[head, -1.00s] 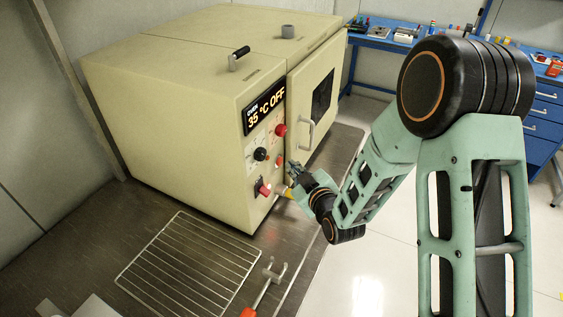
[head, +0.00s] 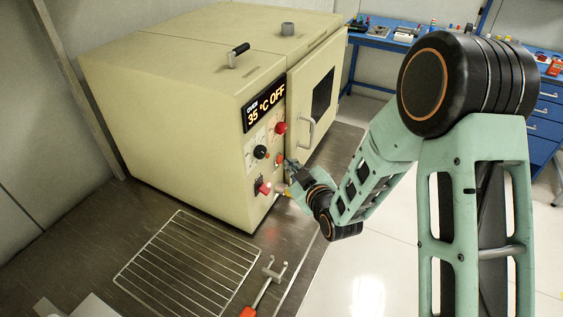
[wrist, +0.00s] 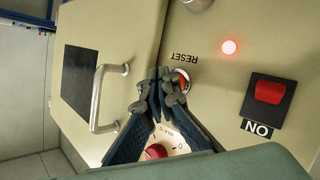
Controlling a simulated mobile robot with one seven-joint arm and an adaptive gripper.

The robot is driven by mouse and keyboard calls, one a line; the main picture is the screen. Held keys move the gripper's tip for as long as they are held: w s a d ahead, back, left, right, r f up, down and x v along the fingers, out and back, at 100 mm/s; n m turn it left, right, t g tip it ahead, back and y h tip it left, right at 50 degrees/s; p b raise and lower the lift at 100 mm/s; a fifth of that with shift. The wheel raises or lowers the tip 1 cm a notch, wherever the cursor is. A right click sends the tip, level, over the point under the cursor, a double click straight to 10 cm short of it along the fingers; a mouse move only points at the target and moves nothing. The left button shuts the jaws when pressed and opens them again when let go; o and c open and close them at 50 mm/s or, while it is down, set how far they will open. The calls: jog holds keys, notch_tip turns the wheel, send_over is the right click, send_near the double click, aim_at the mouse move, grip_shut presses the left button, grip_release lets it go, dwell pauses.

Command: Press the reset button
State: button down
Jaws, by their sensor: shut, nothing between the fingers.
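The reset button (wrist: 185,82) is a small red button in a pale ring, beside the upside-down RESET label on the cream oven panel in the wrist view. My gripper (wrist: 170,86) has its dark fingertips together, empty, right at the button and covering part of it. I cannot tell whether the tips touch it. In the head view my gripper (head: 289,163) is at the right part of the control panel, close to the small red button (head: 279,159). The oven (head: 180,95) display reads 35 °C OFF.
A red rocker switch (wrist: 269,92) marked ON and a lit red lamp (wrist: 229,46) are beside the button. A red knob (wrist: 155,152) shows between my finger linkages. The door handle (wrist: 97,98) is left. A wire rack (head: 188,262) lies on the bench.

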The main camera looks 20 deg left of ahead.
jog(key=shift+a+b, duration=0.35)
jog(key=shift+a, duration=0.2)
dwell(0.7)
dwell(0.3)
jog(key=shift+d+b, duration=0.4)
jog(key=shift+d, duration=0.5)
jog(key=shift+s+d+b, duration=0.2)
jog(key=shift+d+b, duration=0.5)
jog(key=shift+d, duration=1.8)
